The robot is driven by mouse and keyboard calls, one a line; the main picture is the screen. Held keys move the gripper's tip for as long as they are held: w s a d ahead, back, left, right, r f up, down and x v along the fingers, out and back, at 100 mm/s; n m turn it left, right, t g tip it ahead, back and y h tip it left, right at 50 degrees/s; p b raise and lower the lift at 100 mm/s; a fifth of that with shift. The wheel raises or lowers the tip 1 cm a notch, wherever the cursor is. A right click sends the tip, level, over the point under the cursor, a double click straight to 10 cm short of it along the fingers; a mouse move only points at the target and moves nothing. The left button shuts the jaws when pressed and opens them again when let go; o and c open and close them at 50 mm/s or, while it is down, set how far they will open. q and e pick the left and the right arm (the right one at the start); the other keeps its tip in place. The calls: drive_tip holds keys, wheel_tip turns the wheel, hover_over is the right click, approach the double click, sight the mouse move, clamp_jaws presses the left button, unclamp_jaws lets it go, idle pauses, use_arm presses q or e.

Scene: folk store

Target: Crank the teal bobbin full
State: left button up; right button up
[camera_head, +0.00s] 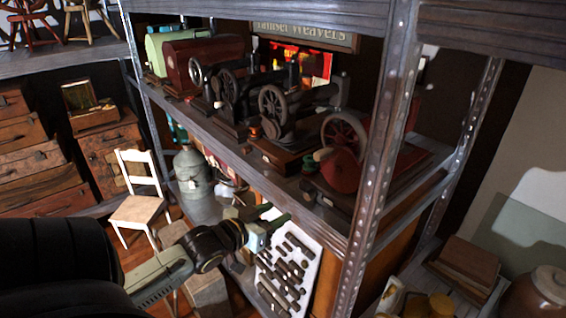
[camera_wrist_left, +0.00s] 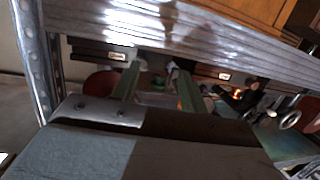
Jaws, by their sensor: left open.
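In the head view, a machine with a dark red spoked wheel (camera_head: 343,133) stands at the right end of the sewing-machine shelf. My right gripper is in neither view.
Several old sewing machines (camera_head: 284,112) line the shelf (camera_head: 225,138). A metal upright (camera_head: 374,150) stands in front of its right end. A white board with dark pieces (camera_head: 287,270) is below my gripper. A grey milk can (camera_head: 193,172) and a white chair (camera_head: 138,208) are left.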

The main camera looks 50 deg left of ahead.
sight(316, 158)
use_arm(q)
drive_tip(key=d+r+m+t+h+p, duration=0.1)
drive_tip(key=d+r, duration=0.1)
drive_tip(key=r, duration=0.5)
drive_tip(key=d+r+m+t+h+p, duration=0.1)
drive_tip(key=d+r, duration=0.2)
drive_tip(key=r, duration=0.5)
drive_tip(key=w, duration=0.8)
drive_tip(key=shift+w+d+f, duration=0.15)
drive_tip(key=shift+w+d, duration=0.05)
drive_tip(key=shift+w, duration=0.2)
drive_tip(key=c, duration=0.8)
